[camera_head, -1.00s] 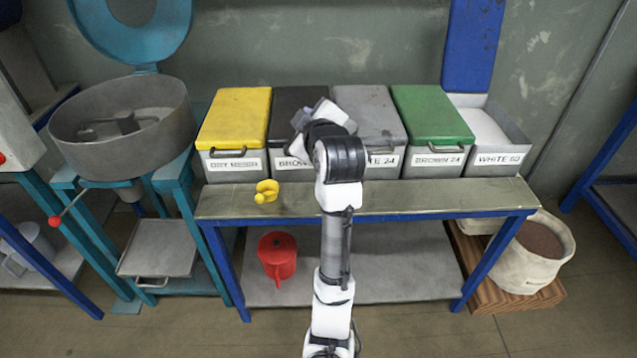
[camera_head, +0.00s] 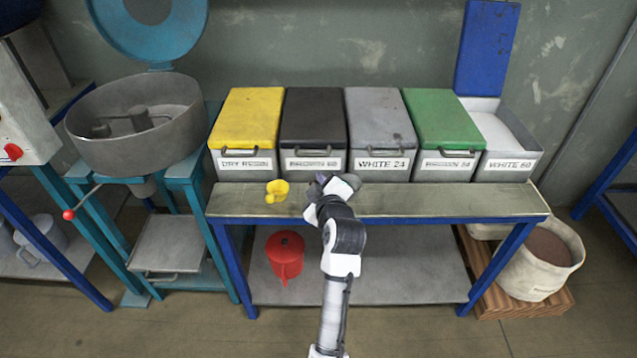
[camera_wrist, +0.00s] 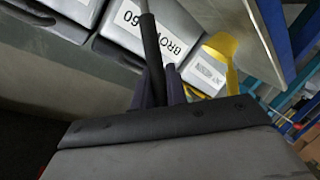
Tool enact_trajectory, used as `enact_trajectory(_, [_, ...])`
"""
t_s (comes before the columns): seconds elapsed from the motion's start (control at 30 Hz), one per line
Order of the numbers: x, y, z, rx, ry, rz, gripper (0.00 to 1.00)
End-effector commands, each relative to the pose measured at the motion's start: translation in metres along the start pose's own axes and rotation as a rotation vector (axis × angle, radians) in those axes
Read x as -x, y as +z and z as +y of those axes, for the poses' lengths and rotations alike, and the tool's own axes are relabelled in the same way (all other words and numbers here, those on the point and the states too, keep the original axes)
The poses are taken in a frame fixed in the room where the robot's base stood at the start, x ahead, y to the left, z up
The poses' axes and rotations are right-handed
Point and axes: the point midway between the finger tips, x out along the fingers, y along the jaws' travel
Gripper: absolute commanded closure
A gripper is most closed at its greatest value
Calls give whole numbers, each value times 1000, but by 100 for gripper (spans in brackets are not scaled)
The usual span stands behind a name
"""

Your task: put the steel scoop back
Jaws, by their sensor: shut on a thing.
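My gripper (camera_head: 335,188) is over the bench top (camera_head: 430,200), in front of the black-lidded bin (camera_head: 313,120). In the wrist view my gripper (camera_wrist: 165,92) is shut on a slim dark handle with a thin grey metal shaft, which I take as the steel scoop (camera_wrist: 151,48). The shaft runs out of the top of the wrist view, so the scoop's bowl is hidden. In the head view my own wrist makes the scoop hard to tell apart. A label ending in "60" (camera_wrist: 135,20) shows behind the handle.
A yellow scoop (camera_head: 277,191) lies on the bench left of my gripper. Yellow (camera_head: 247,115), grey (camera_head: 380,120) and green (camera_head: 443,118) lidded bins are shut; the WHITE 60 bin (camera_head: 512,165) is open. A red can (camera_head: 285,255) stands on the lower shelf.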

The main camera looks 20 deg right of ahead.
Motion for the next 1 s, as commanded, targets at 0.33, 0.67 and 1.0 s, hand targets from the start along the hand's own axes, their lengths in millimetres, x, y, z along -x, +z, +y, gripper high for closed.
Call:
enact_trajectory(0.33, [-1, 2, -3, 1, 1, 1, 100])
enact_trajectory(0.67, [-1, 2, -2, 0, 0, 1, 64])
enact_trajectory(1.0, [14, 2, -2, -1, 3, 0, 64])
